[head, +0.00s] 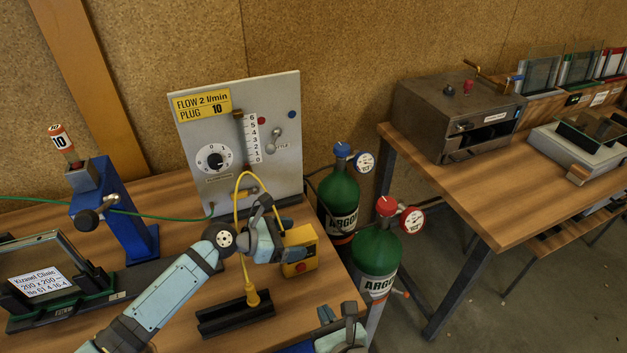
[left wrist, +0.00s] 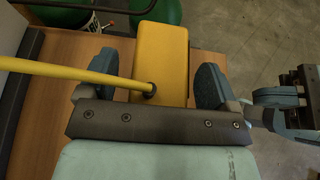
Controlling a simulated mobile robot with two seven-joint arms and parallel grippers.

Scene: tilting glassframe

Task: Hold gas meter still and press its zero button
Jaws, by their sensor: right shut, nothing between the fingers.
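The gas meter, a yellow box (head: 302,240), sits near the right front edge of the left bench, with a red button (head: 300,267) low on its front. My left gripper (head: 279,236) is at the meter. In the left wrist view its fingers stand open on either side of the yellow box (left wrist: 162,50), with a gap visible on the left; contact on the right is unclear. The button is hidden there. My right gripper (head: 338,318) is shut and empty, low in the head view, in front of and below the meter; part of it shows in the wrist view (left wrist: 290,97).
A yellow hose (head: 237,210) loops by my left gripper to a yellow probe (head: 252,296) at a black holder (head: 236,316). A flow panel (head: 240,145) stands behind. Green argon cylinders (head: 376,249) stand right of the bench. A blue stand (head: 118,215) is left.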

